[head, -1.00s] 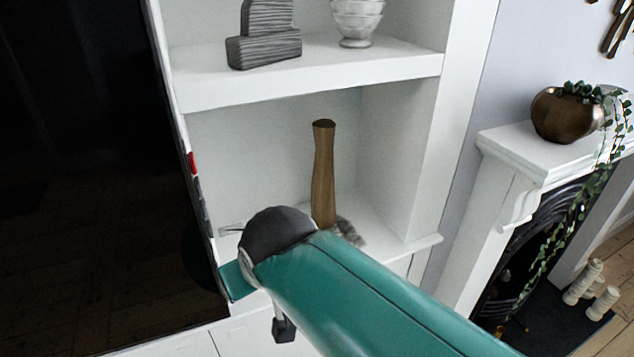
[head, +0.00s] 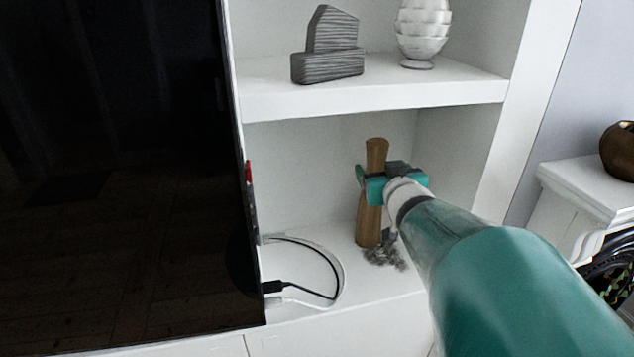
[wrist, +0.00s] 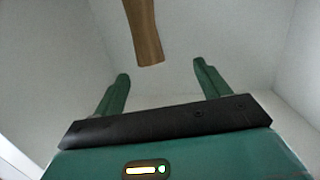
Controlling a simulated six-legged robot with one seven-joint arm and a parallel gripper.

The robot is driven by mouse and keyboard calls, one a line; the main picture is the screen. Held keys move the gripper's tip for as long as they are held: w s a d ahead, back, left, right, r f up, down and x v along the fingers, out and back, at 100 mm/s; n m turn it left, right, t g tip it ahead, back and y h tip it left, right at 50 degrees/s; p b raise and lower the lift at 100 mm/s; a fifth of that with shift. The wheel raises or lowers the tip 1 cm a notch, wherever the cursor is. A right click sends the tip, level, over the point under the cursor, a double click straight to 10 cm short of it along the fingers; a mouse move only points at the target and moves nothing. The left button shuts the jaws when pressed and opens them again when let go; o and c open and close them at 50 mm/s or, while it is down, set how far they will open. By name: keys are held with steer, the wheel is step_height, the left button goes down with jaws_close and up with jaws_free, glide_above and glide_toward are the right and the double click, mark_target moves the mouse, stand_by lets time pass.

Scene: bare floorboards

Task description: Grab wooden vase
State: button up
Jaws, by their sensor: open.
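The wooden vase (head: 369,226) is tall, slim and brown and stands upright on the lower shelf of the white alcove. In the head view my gripper (head: 366,178) is at its upper half and hides part of it. In the wrist view the vase (wrist: 144,32) shows beyond and between the two green fingers of my gripper (wrist: 160,75). The fingers are open with nothing held. Whether they touch the vase I cannot tell.
A grey fuzzy object (head: 384,257) lies at the vase's foot. A white ring with a black cable (head: 335,270) is to the left. The upper shelf (head: 380,98) holds a grey striped sculpture (head: 328,66) and a white stacked bowl piece (head: 421,45). A large black screen (head: 110,180) stands left.

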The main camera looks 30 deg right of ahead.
steer(key=s+d+t, duration=0.1)
steer(key=d+t, duration=0.1)
steer(key=d, duration=0.2)
steer(key=n+y, duration=0.1)
steer(key=y, duration=0.1)
glide_toward(373, 139)
steer(key=shift+t, duration=0.4)
steer(key=w+d, duration=0.1)
steer(key=w+d+f, duration=0.1)
steer(key=w, duration=0.1)
steer(key=shift+w+d+f, duration=0.15)
steer(key=shift+w+d, duration=0.05)
steer(key=shift+w, duration=0.15)
steer(key=shift+a+x, duration=0.15)
steer(key=shift+x, duration=1.35)
steer(key=shift+a+x, duration=0.2)
steer(key=shift+x, duration=1.25)
jaws_close()
